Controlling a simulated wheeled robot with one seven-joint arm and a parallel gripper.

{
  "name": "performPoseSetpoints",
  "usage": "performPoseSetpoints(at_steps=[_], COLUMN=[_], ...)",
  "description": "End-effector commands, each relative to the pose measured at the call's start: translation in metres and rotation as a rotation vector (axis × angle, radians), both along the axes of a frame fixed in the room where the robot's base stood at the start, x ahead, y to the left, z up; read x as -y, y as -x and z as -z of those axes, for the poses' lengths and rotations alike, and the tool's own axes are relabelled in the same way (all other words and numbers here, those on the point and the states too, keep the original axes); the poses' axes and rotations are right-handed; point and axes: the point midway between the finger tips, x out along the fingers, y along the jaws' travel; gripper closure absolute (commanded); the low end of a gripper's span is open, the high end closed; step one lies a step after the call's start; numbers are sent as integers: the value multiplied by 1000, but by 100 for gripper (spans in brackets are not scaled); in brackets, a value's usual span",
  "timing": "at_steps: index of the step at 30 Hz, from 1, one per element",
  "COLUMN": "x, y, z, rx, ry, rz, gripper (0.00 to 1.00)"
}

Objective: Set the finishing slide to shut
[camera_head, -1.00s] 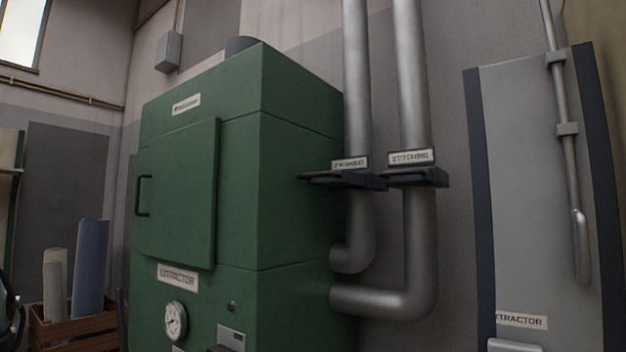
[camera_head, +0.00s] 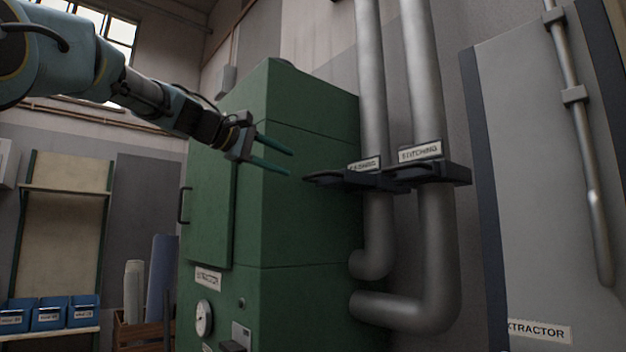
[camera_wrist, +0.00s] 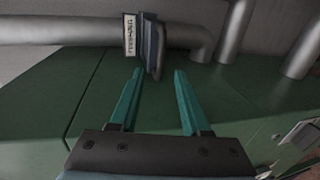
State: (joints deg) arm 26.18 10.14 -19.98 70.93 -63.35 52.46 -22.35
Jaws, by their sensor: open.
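The finishing slide (camera_head: 345,181) is a dark flat gate on the left pipe, with a white label (camera_head: 364,165) that is hard to read in the head view. Its handle end sticks out to the left of the pipe, toward my gripper. In the wrist view the slide (camera_wrist: 152,45) lies just beyond the fingertips, its end roughly between them. My gripper (camera_head: 290,163) has green fingers, is open and empty, and is left of the handle, apparently apart from it. The open fingers also show in the wrist view (camera_wrist: 158,73).
A similar slide labelled STITCHING (camera_head: 432,173) sits on the right pipe (camera_head: 437,245), close beside. The green extractor cabinet (camera_head: 312,225) stands behind and below my gripper. A grey panel (camera_head: 520,190) with a thin pipe is at the right. Blue bins (camera_head: 48,314) are at lower left.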

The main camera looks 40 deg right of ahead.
Motion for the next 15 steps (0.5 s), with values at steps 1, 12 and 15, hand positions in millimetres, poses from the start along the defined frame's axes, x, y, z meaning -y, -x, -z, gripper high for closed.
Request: performPoseSetpoints(at_steps=[1,12,15], x=[5,69,83], y=[0,4,5], z=[0,13,16], rx=[-2,-1,0], ry=[0,-4,-3], rz=[2,2,1], gripper=[53,53,53])
